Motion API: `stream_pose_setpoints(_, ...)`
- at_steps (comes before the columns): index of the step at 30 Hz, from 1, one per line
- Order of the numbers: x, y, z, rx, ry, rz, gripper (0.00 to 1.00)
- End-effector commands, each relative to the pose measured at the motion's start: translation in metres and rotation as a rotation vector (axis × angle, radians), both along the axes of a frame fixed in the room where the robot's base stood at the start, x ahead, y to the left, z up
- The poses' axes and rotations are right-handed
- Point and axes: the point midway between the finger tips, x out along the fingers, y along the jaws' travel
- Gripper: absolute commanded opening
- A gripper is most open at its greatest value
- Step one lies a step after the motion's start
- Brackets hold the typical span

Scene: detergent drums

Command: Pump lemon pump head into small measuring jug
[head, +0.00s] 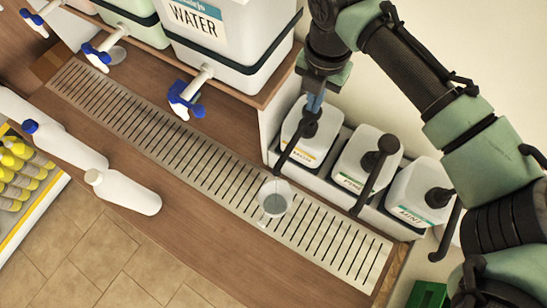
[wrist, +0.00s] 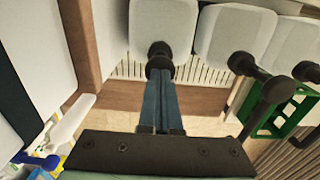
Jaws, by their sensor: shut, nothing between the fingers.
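The left of the white drums (head: 304,125) has an orange-yellow label, too small to read surely, and a black pump head (head: 307,128) whose spout points toward the drip grate. My gripper (head: 314,103) is shut and empty, its blue fingers pointing down at this pump head. In the wrist view the fingertips (wrist: 160,76) meet or nearly meet the black pump head (wrist: 159,58); firm contact is hard to tell. The small clear measuring jug (head: 274,198) stands upright on the grate near the spout's tip. Its contents are not clear.
Two more drums, green-labelled (head: 364,162) and teal-labelled (head: 420,192), stand to the right with black pumps. The slatted drip grate (head: 140,125) runs along the wooden counter. A water tank (head: 235,40) with a blue tap is upper left. White bottles (head: 125,192) lie left. A green crate (head: 428,295) is lower right.

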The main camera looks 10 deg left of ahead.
Motion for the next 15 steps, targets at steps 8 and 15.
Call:
stream_pose_setpoints(8,0.0,0.0,-0.015,-0.001,0.003,-0.002,0.0)
stream_pose_setpoints(15,-0.001,-0.001,-0.01,-0.002,0.003,-0.001,0.0)
